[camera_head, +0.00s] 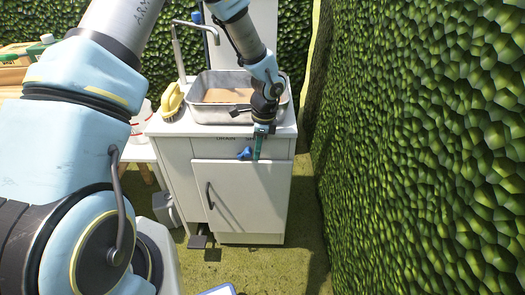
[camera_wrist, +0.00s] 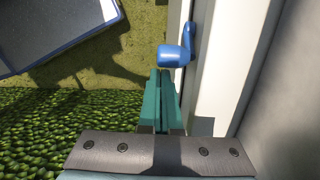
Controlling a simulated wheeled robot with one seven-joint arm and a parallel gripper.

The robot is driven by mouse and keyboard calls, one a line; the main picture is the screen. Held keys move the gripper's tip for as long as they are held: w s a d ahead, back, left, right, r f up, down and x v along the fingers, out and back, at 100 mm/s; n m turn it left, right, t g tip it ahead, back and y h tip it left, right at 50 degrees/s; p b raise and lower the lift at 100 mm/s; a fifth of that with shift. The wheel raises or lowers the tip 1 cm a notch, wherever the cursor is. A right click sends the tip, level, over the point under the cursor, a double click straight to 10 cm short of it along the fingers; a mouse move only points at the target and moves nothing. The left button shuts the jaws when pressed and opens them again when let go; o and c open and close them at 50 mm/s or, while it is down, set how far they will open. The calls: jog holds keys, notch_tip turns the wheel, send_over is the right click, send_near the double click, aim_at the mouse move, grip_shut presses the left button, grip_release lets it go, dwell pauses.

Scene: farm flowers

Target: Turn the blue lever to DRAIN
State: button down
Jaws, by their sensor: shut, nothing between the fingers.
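The blue lever (camera_head: 244,153) is on the front face of the white sink cabinet, below a dark label strip (camera_head: 232,138) that seems to read "DRAIN" at its left part; my gripper hides some of the rest. In the wrist view the lever (camera_wrist: 176,54) shows a thick rounded knob and an arm running to the cabinet front. My gripper (camera_head: 257,153) points down in front of the cabinet, just right of the lever. Its green fingers (camera_wrist: 160,88) are shut and empty. The fingertips are close to the knob; I cannot tell if they touch.
The cabinet (camera_head: 265,190) has a metal basin (camera_head: 200,113) holding brownish water, a tap (camera_head: 180,50) and a yellow brush (camera_head: 171,100). A pedal (camera_head: 197,241) is at its foot. A hedge (camera_head: 420,140) stands close on the right. Grass in front is mostly free.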

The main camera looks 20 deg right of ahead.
jog(key=shift+a+r, duration=0.1)
jog(key=shift+a, duration=0.05)
jog(key=shift+w+a+r+h+p, duration=0.1)
jog(key=shift+h+p, duration=0.3)
jog(key=shift+p, duration=0.1)
